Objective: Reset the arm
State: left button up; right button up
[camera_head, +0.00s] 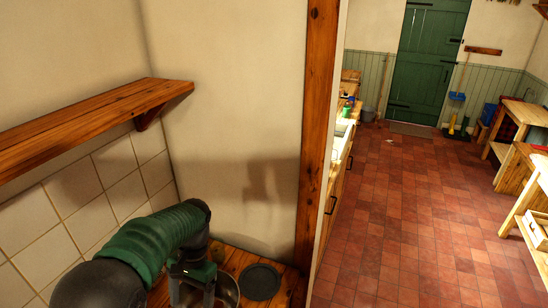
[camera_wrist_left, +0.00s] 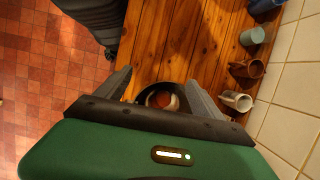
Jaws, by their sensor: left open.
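My left arm comes in from the lower left in the head view, bent over a wooden counter (camera_head: 293,286). My left gripper (camera_head: 194,290) points down beside a metal bowl or pot (camera_head: 232,291), partly hidden behind it. In the left wrist view the left gripper (camera_wrist_left: 160,90) has its fingers spread wide. A round vessel with brownish contents (camera_wrist_left: 163,99) shows between the fingers, partly hidden by the gripper body; I see no grasp on it. My right gripper is in neither view.
A wooden wall shelf (camera_head: 90,122) juts out above my left arm. A dark round disc (camera_head: 261,282) lies on the counter. A white cup (camera_wrist_left: 237,101), a brown cup (camera_wrist_left: 247,70) and a grey-green cup (camera_wrist_left: 253,37) line the tiled wall. A wooden post (camera_head: 318,130) stands right; open tiled floor (camera_head: 420,220) lies beyond.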

pick_arm(q)
jog(key=s+f+n+t+b, duration=0.2)
jog(key=s+f+b, duration=0.3)
jog(key=f, duration=0.3)
jog(key=s+f+n+t+h+b, duration=0.1)
jog(key=s+f+n+t+b, duration=0.1)
jog(key=s+f+t+b, duration=0.2)
notch_tip(320, 180, down, 5)
jog(key=s+d+b, duration=0.1)
jog(key=s+b, duration=0.1)
jog(key=b, duration=0.1)
jog(key=shift+s, duration=0.15)
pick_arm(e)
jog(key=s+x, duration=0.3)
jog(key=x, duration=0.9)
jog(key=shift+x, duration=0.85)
pick_arm(q)
jog(key=shift+r, duration=0.1)
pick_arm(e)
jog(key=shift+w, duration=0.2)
